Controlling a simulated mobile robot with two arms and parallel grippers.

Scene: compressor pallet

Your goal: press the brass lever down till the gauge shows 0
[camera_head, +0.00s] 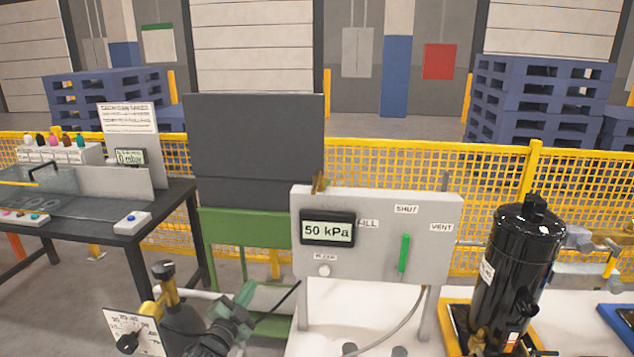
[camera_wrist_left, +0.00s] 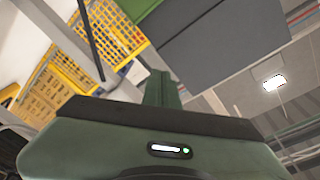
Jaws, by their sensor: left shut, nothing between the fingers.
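The gauge (camera_head: 327,229) on the pale grey panel (camera_head: 374,268) reads 50 kPa. A small brass-coloured piece (camera_head: 319,183) sticks up at the panel's top left edge. It looks like the brass lever, but its full shape is hidden. My left gripper (camera_head: 245,292) is low in the head view, left of the panel and below the brass piece, clear of both. In the left wrist view its green fingers (camera_wrist_left: 160,88) are together with nothing between them. The brass piece cannot be made out there. My right gripper is not in view.
A green handle (camera_head: 404,253) on the panel points up to SHUT, between FILL and VENT. A black compressor (camera_head: 518,265) stands at the right. A bottle with brass fittings (camera_head: 165,288) and a dial plate (camera_head: 132,332) are left of my gripper. A dark bench (camera_head: 160,212) stands further left.

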